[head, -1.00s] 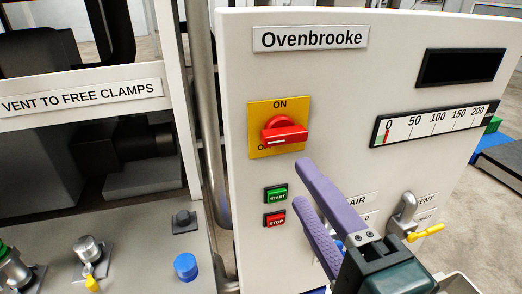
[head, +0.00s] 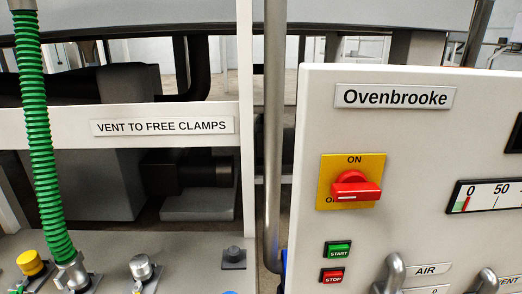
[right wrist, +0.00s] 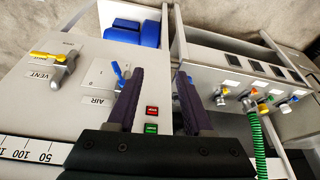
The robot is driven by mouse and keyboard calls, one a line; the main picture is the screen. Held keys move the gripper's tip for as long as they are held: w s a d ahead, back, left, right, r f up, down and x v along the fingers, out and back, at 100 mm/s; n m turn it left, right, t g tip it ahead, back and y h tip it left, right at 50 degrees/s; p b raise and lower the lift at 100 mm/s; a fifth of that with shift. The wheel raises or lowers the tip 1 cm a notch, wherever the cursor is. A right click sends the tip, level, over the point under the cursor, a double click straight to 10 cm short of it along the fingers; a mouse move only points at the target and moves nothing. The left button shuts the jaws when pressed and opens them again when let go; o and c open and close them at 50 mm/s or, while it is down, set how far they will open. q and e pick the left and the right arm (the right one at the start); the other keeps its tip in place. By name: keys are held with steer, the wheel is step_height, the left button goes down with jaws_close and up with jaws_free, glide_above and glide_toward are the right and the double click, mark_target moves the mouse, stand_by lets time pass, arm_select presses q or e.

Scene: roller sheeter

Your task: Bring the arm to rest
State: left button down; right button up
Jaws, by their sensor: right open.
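My right gripper (right wrist: 158,75) shows in the right wrist view with its two purple fingers apart and nothing between them. It hangs over the white Ovenbrooke panel; the red stop button (right wrist: 152,110) and green start button (right wrist: 151,128) show between the fingers. The gap to the panel is hard to tell. Neither gripper shows in the head view. There, the Ovenbrooke panel (head: 310,180) carries a red rotary switch (head: 356,188) on a yellow plate, its grip lying roughly level. My left gripper is in no view.
The AIR valve (right wrist: 121,75) with a blue handle and the VENT valve (right wrist: 60,70) with a yellow handle stick out of the panel. A green hose (head: 38,130) rises at the left. A metal post (head: 273,130) stands beside the panel. Blue boxes (right wrist: 133,32) lie beyond it.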

step_height(320, 180, up, 22)
steer(key=s+d+p, duration=0.1)
steer(key=p, duration=2.1)
steer(key=shift+r+g+h, duration=0.2)
steer(key=shift+g+h, duration=0.1)
steer(key=shift+d, duration=0.1)
